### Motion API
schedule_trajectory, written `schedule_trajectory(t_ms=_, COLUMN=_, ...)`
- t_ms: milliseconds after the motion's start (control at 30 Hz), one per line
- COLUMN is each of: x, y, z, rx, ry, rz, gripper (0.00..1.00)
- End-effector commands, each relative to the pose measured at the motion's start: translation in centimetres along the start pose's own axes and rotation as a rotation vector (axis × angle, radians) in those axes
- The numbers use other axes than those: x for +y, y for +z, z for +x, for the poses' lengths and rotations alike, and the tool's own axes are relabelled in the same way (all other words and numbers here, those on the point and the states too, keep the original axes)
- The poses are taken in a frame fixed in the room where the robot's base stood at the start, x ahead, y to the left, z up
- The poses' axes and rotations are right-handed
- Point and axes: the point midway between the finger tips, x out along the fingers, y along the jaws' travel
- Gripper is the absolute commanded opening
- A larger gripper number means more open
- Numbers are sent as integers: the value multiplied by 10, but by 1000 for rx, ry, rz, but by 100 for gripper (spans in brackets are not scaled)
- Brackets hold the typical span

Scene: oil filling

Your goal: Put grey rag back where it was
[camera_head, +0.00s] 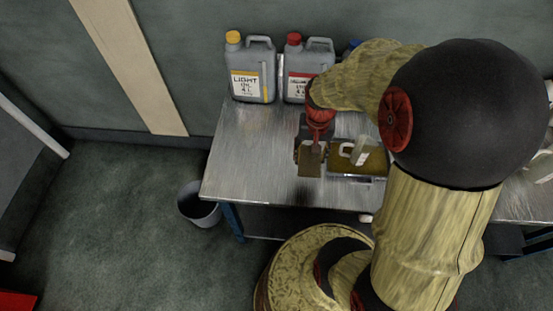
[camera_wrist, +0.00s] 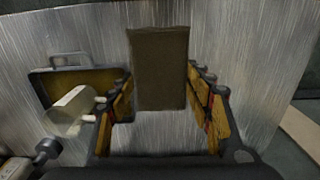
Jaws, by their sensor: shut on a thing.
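The grey rag (camera_head: 309,164) looks grey-brown and rectangular. It is at my gripper (camera_head: 310,150), over the left-middle part of the metal table (camera_head: 250,150). In the wrist view the rag (camera_wrist: 160,50) sits between the two fingers of my gripper (camera_wrist: 160,82), which are shut on it. Its far part sticks out past the fingertips. I cannot tell whether its lower edge touches the tabletop.
Right beside the rag is a shallow tray (camera_head: 375,165) with a brownish bottom and a pale jug (camera_head: 357,152) in it. Two oil canisters, yellow-capped (camera_head: 250,72) and red-capped (camera_head: 299,84), stand behind. A bucket (camera_head: 197,205) is on the floor. The table's left end is clear.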

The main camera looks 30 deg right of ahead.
Motion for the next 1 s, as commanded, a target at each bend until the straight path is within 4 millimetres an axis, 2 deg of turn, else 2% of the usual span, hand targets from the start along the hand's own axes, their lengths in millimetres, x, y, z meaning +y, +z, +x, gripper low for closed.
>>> schedule_trajectory(t_ms=33, x=-11, y=-6, z=9, rx=-2, ry=0, rz=-6, gripper=30)
schedule_trajectory(t_ms=200, x=-43, y=-27, z=26, rx=-2, ry=0, rz=-6, gripper=30)
schedule_trajectory(t_ms=267, x=-55, y=-33, z=33, rx=-2, ry=0, rz=-5, gripper=30)
schedule_trajectory(t_ms=400, x=-70, y=-43, z=59, rx=-3, ry=1, rz=-3, gripper=30)
schedule_trajectory(t_ms=533, x=-81, y=-50, z=72, rx=-1, ry=0, rz=-2, gripper=30)
schedule_trajectory(t_ms=767, x=-88, y=-56, z=82, rx=0, ry=0, rz=-1, gripper=30)
schedule_trajectory(t_ms=1000, x=-92, y=-58, z=116, rx=-1, ry=0, rz=0, gripper=30)
